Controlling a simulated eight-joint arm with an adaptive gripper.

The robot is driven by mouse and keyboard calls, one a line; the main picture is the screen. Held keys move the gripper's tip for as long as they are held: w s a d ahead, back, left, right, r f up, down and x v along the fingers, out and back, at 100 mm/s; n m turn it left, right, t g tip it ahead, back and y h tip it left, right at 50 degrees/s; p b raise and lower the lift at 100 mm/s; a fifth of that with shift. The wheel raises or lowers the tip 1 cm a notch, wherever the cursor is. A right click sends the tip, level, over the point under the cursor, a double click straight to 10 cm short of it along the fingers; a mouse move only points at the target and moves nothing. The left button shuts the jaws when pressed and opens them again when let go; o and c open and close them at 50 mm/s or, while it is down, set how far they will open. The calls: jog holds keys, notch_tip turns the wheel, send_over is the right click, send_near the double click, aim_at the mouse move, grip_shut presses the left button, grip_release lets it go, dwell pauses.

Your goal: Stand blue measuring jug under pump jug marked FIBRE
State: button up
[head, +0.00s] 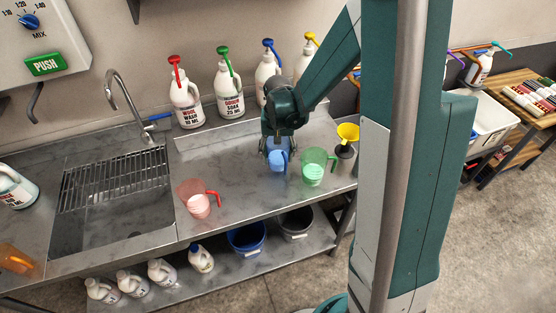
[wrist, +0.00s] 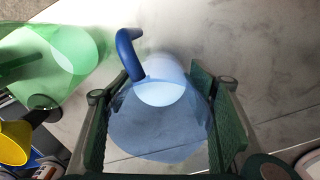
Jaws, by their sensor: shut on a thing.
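My gripper (head: 277,147) is shut on the blue measuring jug (head: 277,162), at the counter's middle right. In the wrist view the jug (wrist: 160,125) sits between the two finger pads, its dark blue handle pointing up and left. I cannot tell whether its base touches the counter. Pump jugs stand along the wall: red-topped reading WOOL WASH (head: 186,95), green-topped reading ODOUR SOAK (head: 230,92), blue-topped (head: 267,72) and yellow-topped (head: 308,50). My arm partly hides the last two. I cannot read FIBRE on any label.
A green measuring jug (head: 316,167) stands close right of the held jug. A pink jug with red handle (head: 197,200) stands left. A yellow funnel (head: 347,133) is at the right end. The sink (head: 112,195) is left; the counter between the pink jug and my gripper is clear.

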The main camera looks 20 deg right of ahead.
aim_at(278, 160)
jog(key=shift+f, duration=1.35)
jog(key=shift+f, duration=0.25)
jog(key=o, duration=1.1)
jog(key=shift+r, duration=0.1)
jog(key=shift+r, duration=0.2)
notch_tip(278, 160, up, 12)
